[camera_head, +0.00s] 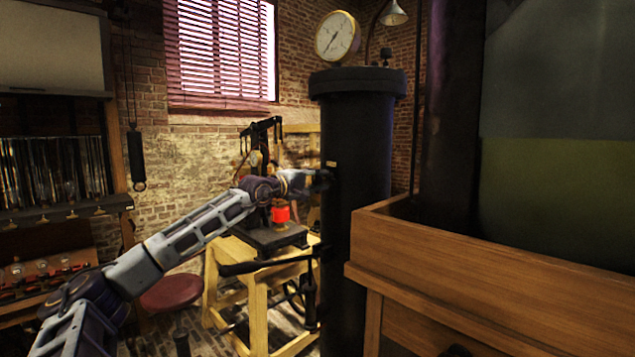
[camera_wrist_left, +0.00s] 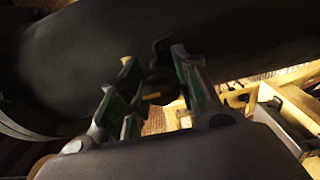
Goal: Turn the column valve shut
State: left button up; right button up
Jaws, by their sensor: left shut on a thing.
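The black column (camera_head: 355,140) stands upright right of centre, with a round dial gauge (camera_head: 337,36) on top. My left arm reaches in from the left, and my left gripper (camera_head: 322,181) is at the column's left side. In the left wrist view the green-padded fingers (camera_wrist_left: 157,88) stand apart, shut on the dark column valve (camera_wrist_left: 160,84) between them. The fingers and the column's shadow hide most of the valve, so its turn angle cannot be told. A small yellow mark shows by it. My right gripper is not in view.
A wooden cabinet (camera_head: 450,262) stands close on the right of the column. A wooden stand (camera_head: 258,310) with a black press (camera_head: 270,238) and a red part is behind my arm. A black lever (camera_head: 262,266) sticks out left, low on the column. A red stool (camera_head: 171,291) stands lower left.

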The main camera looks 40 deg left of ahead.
aim_at(315, 180)
pick_arm(q)
jog(key=shift+f, duration=0.15)
jog(key=o, duration=0.9)
jog(key=shift+o, duration=0.6)
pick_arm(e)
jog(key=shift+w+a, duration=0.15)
pick_arm(q)
jog(key=shift+s, duration=0.6)
jog(key=shift+s+a, duration=0.1)
jog(key=shift+s, duration=0.8)
jog(key=shift+s+r, duration=0.2)
